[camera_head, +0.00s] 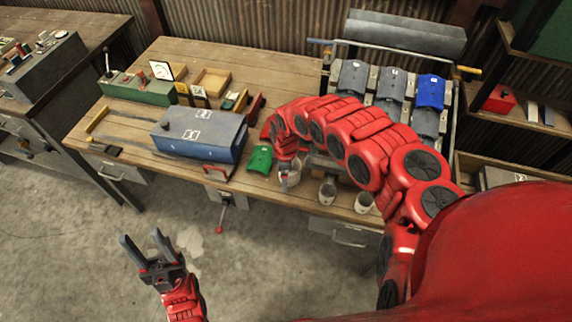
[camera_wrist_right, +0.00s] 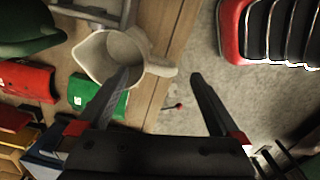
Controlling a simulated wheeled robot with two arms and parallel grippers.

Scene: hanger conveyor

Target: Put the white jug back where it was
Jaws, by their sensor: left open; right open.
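The white jug (camera_wrist_right: 125,52) stands near the bench's front edge in the right wrist view, its open mouth facing the camera. Its handle (camera_wrist_right: 160,69) points right, between my right gripper's fingertips (camera_wrist_right: 160,77). The fingers are spread and do not close on it; whether one touches the jug's rim I cannot tell. In the head view the jug (camera_head: 294,175) is mostly hidden by my right gripper (camera_head: 285,181). My left gripper (camera_head: 141,239) is open and empty above the floor, in front of the bench.
Two pale cups (camera_head: 327,193) (camera_head: 364,203) stand right of the jug at the bench edge. A green bin (camera_head: 260,158) and a blue toolbox (camera_head: 200,137) are to its left. The floor in front is clear.

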